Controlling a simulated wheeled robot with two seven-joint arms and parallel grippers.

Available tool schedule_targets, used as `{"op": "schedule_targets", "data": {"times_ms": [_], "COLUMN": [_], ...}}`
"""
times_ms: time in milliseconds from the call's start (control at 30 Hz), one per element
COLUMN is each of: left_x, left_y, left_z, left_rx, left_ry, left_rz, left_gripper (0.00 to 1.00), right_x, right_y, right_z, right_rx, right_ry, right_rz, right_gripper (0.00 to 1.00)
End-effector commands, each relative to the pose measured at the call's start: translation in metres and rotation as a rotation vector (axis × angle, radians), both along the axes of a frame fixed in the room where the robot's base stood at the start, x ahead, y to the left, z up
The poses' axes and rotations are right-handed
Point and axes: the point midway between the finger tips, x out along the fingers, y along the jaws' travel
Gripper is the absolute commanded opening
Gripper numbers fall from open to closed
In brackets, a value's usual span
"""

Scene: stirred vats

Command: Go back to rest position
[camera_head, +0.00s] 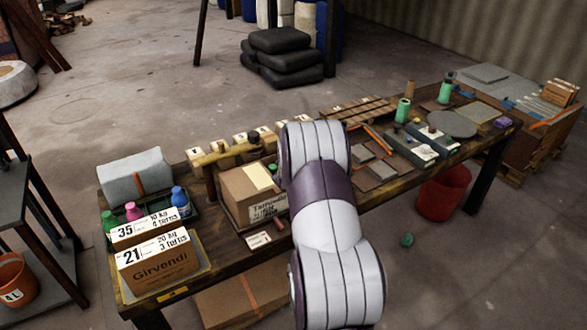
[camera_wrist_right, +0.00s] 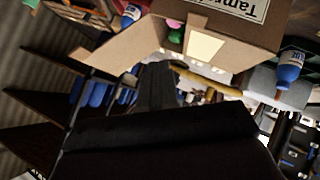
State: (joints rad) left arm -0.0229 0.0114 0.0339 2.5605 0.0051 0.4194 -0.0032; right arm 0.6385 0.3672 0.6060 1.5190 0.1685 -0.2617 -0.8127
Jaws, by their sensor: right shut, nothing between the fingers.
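My right gripper (camera_wrist_right: 156,85) shows in the right wrist view as dark fingers, shut and empty. Just beyond it in that view is a cardboard box (camera_wrist_right: 215,40) with upside-down lettering; I cannot tell whether they touch. One of my arms, white and purple, crosses the middle of the head view over the workbench (camera_head: 225,258). Its gripper is hidden there. A lettered cardboard box (camera_head: 244,200) stands on the bench just left of this arm. My left gripper is in neither view.
Two labelled boxes, a Girvendi box (camera_head: 160,265) among them, and coloured bottles (camera_head: 180,200) crowd the bench's left end. A grey round plate (camera_head: 452,124) and green-topped containers stand at its right. A red bucket (camera_head: 444,192) is on the floor. Open floor lies behind the bench.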

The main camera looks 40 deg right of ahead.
Motion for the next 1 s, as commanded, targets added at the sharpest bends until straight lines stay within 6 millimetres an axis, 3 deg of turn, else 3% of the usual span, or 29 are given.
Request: {"op": "schedule_targets", "data": {"times_ms": [133,367,567,667,733,800,900,1000], "left_x": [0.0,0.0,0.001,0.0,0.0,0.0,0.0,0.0], "left_y": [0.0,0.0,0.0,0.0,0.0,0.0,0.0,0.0], "left_z": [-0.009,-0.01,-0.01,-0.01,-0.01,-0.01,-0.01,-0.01], "left_rx": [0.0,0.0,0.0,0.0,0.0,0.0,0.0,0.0], "left_ry": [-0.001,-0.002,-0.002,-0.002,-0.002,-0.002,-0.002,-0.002], "left_rz": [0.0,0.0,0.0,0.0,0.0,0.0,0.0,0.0], "left_gripper": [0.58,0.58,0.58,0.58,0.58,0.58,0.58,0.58], "right_x": [-0.024,-0.037,-0.037,-0.057,-0.088,-0.112,-0.152,-0.194], "right_y": [0.005,0.009,0.009,0.027,0.067,0.131,0.217,0.283], "right_z": [0.022,0.037,0.036,0.009,-0.013,-0.022,-0.022,-0.016], "right_rx": [-0.002,-0.001,0.017,0.183,0.362,0.507,0.621,0.641], "right_ry": [-0.002,0.001,-0.009,0.028,0.109,0.218,0.381,0.527], "right_rz": [-0.002,0.001,-0.014,-0.105,-0.192,-0.23,-0.236,-0.179], "right_gripper": [0.0,0.0,0.0,0.0,0.0,0.0,0.0,0.0]}}
